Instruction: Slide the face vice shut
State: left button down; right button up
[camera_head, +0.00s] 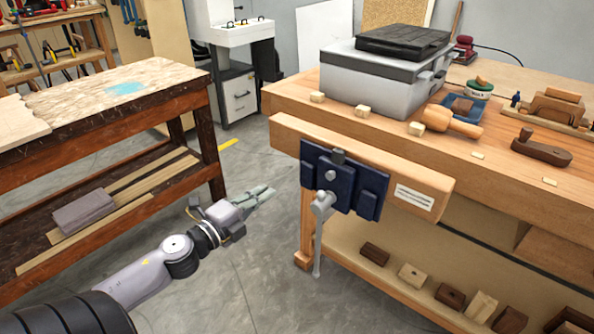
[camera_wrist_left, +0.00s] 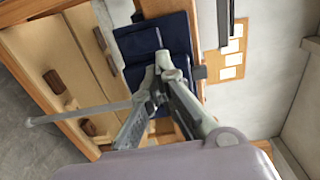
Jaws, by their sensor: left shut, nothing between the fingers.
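The face vice is on the front of the wooden workbench. It has a long wooden jaw (camera_head: 410,172) with a navy metal plate (camera_head: 372,190) and a grey handle (camera_head: 319,235) hanging down. Any gap between jaw and bench edge is hard to judge from here. My left gripper (camera_head: 266,191) is shut and empty, left of the vice plate and apart from it in the head view. In the left wrist view, the shut fingers (camera_wrist_left: 158,80) overlap the navy plate (camera_wrist_left: 178,33), and the handle (camera_wrist_left: 85,112) runs left. My right gripper is not in view.
On the workbench (camera_head: 470,150) stand a grey case (camera_head: 372,85), a mallet (camera_head: 452,122), planes and small wood blocks. Wood blocks lie on its lower shelf (camera_head: 350,262). Another table (camera_head: 120,90) stands at the left. Open floor (camera_head: 255,265) lies between them.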

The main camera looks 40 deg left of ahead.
aim_at(304, 165)
pick_arm(q)
jog(key=w, duration=1.1)
jog(key=shift+w+d, duration=0.25)
jog(key=shift+d, duration=0.1)
jog(key=shift+w, duration=0.3)
jog(key=shift+w+d, duration=0.1)
jog(key=shift+w, duration=0.2)
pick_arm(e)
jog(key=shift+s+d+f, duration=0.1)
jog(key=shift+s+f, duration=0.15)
